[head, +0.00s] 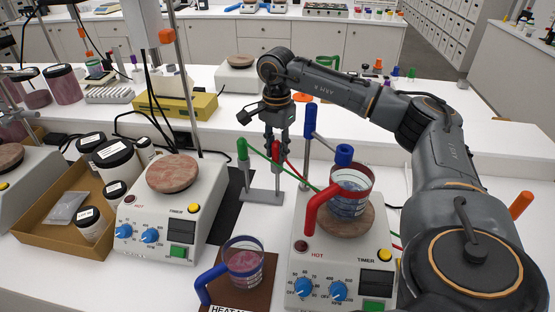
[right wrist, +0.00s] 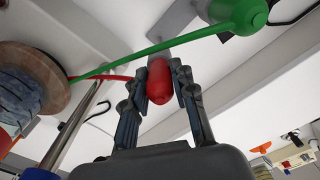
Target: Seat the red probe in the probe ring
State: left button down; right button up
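The red probe (right wrist: 159,82) is between the fingertips of my right gripper (right wrist: 160,75) in the right wrist view. The fingers press close on both its sides, its rounded end facing the palm. In the head view my right gripper (head: 276,145) points down over the grey probe stand (head: 262,197) and largely hides the red probe. The blue probe ring (head: 344,155) is over the glass beaker (head: 350,195) on the right hot plate, beside a blue post (head: 310,120). The ring looks empty. My left gripper is not in view.
A green probe (head: 243,150) stands in the same stand, close left of my gripper; its green cable runs to the right beaker. A red-handled beaker stands on the right hot plate (head: 340,265). A blue-handled beaker (head: 244,262) sits on a brown mat. Another hot plate (head: 170,215) is left.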

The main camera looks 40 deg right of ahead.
grip_shut()
grip_release()
grip_shut()
jog(key=shift+r+p, duration=0.8)
jog(key=shift+r, duration=0.15)
jog(key=shift+r+p, duration=0.45)
jog(key=shift+r, duration=0.05)
notch_tip(320, 180, up, 15)
jog(key=p, duration=1.2)
jog(key=shift+r, duration=0.15)
dwell(0.4)
